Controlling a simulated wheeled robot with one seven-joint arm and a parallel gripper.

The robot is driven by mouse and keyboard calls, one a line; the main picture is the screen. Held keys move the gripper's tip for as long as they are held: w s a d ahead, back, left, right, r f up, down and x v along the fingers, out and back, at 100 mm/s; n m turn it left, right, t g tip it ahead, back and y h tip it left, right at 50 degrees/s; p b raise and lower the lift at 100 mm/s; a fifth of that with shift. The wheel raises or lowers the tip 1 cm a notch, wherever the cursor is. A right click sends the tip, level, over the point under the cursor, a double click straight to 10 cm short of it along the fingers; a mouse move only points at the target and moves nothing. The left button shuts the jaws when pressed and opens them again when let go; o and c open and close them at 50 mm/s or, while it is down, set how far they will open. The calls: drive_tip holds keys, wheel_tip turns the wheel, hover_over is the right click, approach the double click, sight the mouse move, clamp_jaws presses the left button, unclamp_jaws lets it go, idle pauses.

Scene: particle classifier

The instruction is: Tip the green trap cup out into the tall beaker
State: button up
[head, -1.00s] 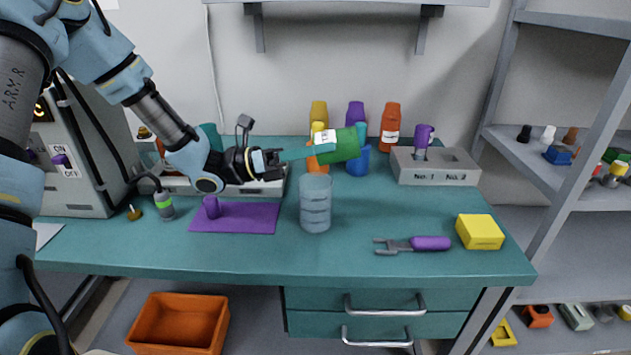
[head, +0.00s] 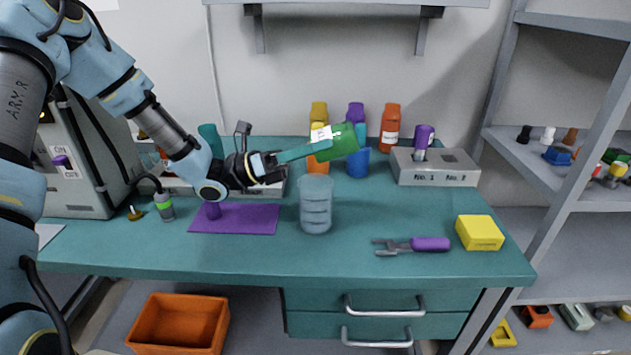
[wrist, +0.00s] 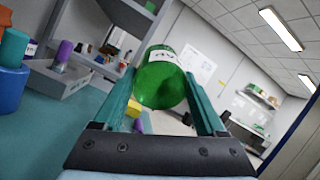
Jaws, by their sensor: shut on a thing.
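The green trap cup (head: 341,141), with a white label, is held in the air between the fingers of my gripper (head: 322,143). It is tilted on its side, its far end pointing right. The cup also shows between the fingers in the wrist view (wrist: 160,82); its inside cannot be seen. The tall beaker (head: 316,207) is clear with ring marks and stands upright on the bench. The cup is above the beaker's level and a little to its right in the head view, apart from it.
A grey two-hole block (head: 452,168) holds a purple item. A purple mat (head: 255,218) lies left of the beaker; a purple-handled tool (head: 430,244) and yellow box (head: 480,233) lie right.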

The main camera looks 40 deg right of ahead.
sight(315, 132)
drive_tip(key=shift+w+a+r+g+h, duration=0.1)
drive_tip(key=shift+r+g+h, duration=0.2)
drive_tip(key=shift+r+h, duration=0.15)
drive_tip(key=shift+w+a+r+g+h+p, duration=0.1)
drive_tip(key=shift+r+g+h+p, duration=0.2)
drive_tip(key=shift+r+p, duration=0.35)
drive_tip(key=shift+w+a+r+g+h+p, duration=0.1)
drive_tip(key=shift+r+g+h+p, duration=0.2)
drive_tip(key=shift+r, duration=0.5)
drive_tip(key=shift+a+r+g+h, duration=0.15)
drive_tip(key=shift+r+g+h, duration=0.4)
drive_tip(key=shift+h, duration=0.2)
idle(0.8)
idle(0.8)
drive_tip(key=f+y+b, duration=0.1)
drive_tip(key=f+t+y+b, duration=0.1)
drive_tip(key=f, duration=0.1)
drive_tip(key=f+t+y, duration=0.1)
drive_tip(key=f, duration=0.1)
drive_tip(key=shift+s+d+f+t+b, duration=0.15)
drive_tip(key=shift+s+d+t+b, duration=0.15)
drive_tip(key=shift+d+b, duration=0.1)
drive_tip(key=shift+s+d+t+y+p, duration=0.1)
drive_tip(key=shift+t+y+p, duration=0.2)
drive_tip(key=shift+y, duration=0.1)
drive_tip(key=shift+f, duration=0.15)
